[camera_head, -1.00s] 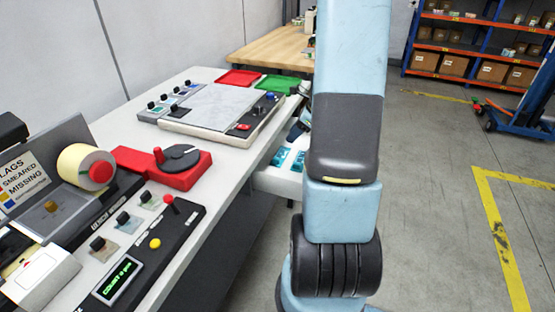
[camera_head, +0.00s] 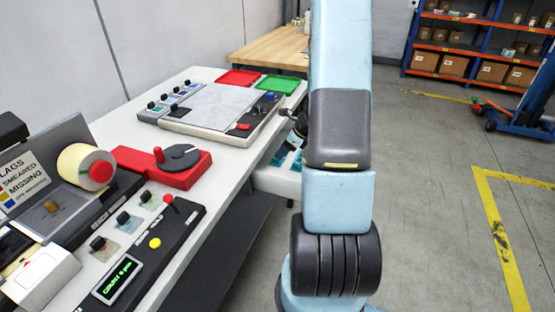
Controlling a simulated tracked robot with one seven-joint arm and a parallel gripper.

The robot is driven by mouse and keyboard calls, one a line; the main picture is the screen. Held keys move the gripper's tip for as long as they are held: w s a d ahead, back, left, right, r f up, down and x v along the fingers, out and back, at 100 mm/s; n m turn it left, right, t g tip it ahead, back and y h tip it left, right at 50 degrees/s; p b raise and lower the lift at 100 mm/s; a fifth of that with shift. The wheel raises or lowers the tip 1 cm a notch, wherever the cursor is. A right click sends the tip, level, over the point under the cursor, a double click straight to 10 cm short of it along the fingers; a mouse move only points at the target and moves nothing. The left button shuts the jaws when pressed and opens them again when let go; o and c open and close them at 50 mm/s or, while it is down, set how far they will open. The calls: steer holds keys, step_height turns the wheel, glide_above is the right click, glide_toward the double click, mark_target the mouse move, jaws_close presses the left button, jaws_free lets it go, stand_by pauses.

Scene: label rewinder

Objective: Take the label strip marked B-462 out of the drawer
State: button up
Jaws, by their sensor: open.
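The open drawer (camera_head: 275,181) juts out from under the table's right side, and its right part is hidden behind my arm. Teal pieces (camera_head: 291,163), likely label strips, lie in it. They are too small to read, so I cannot tell which is B-462. My gripper (camera_head: 289,113) shows only as a small dark part left of my arm, above and beyond the drawer. It is open, and its fingers are mostly hidden. I see nothing held in it.
The white table (camera_head: 225,157) carries a control panel (camera_head: 200,108), a red block with a black dial (camera_head: 182,165), and a label roll (camera_head: 78,165). Red (camera_head: 238,77) and green (camera_head: 277,84) trays lie at its far end.

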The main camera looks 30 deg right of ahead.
steer(key=shift+x, duration=2.3)
steer(key=shift+s, duration=0.1)
steer(key=shift+d, duration=0.1)
jaws_close()
